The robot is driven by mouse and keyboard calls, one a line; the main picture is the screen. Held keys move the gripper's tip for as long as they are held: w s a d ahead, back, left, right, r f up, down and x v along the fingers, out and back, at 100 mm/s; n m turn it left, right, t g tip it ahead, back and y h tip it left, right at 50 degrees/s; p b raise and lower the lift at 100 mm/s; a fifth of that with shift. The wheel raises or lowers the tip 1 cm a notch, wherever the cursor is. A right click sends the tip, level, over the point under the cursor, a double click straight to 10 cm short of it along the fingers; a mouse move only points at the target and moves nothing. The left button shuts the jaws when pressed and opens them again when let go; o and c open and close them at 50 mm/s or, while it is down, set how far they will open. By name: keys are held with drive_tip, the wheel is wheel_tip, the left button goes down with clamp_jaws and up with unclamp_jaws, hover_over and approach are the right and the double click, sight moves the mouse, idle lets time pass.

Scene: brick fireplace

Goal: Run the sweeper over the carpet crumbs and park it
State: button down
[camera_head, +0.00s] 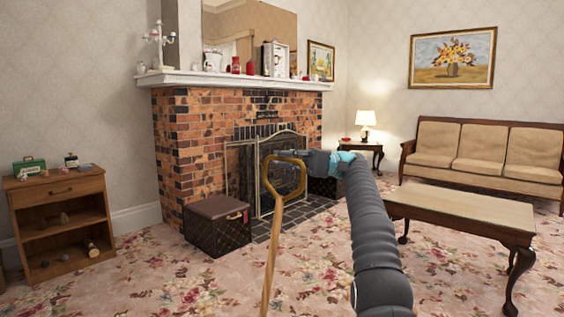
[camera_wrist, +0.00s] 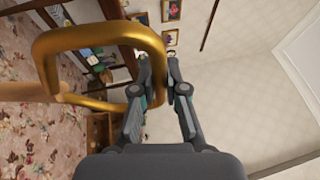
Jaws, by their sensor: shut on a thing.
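The sweeper's handle (camera_head: 268,184) is a golden loop on a wooden shaft (camera_head: 272,262) that runs down out of the bottom of the head view. Its head is out of sight. My gripper (camera_head: 309,161) is shut on the loop's upper right part, with the shaft hanging nearly upright, slightly tilted. In the wrist view the golden loop (camera_wrist: 95,38) lies left of and against the fingers of my gripper (camera_wrist: 157,75). The carpet (camera_head: 165,285) has a pink floral pattern. I cannot pick out crumbs on it.
A brick fireplace (camera_head: 178,140) stands behind, with a dark trunk (camera_head: 216,228) and tiled hearth before it. A wooden cabinet (camera_head: 60,190) is at left. A coffee table (camera_head: 460,208) and sofa (camera_head: 480,150) are at right. Carpet is open at front left.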

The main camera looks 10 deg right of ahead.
drive_tip(key=shift+r, duration=0.1)
drive_tip(key=c, duration=1.2)
unclamp_jaws()
